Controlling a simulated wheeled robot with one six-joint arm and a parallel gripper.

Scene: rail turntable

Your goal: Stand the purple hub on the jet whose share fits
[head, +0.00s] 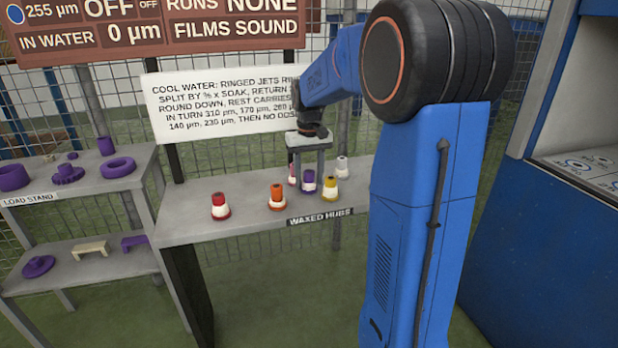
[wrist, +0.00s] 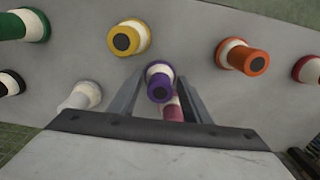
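The purple hub (head: 308,182), with a white waxy band, stands upright on the grey shelf labelled WAXED HUBS. My gripper (head: 307,168) is above it, pointing down. In the wrist view the purple hub (wrist: 159,83) lies between the fingertips of my gripper (wrist: 160,88), with a small gap showing on each side. The fingers are apart. In the head view, pale panels with blue-ringed round marks (head: 577,164) are in the blue cabinet at the right; I cannot tell which are jets.
Red (head: 221,206), orange (head: 277,197), yellow (head: 330,187) and white (head: 342,167) hubs stand nearby. Green (wrist: 34,25) and black (wrist: 12,83) hubs show in the wrist view. A load stand (head: 122,182) with purple parts is left. A sign (head: 215,108) stands behind the shelf.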

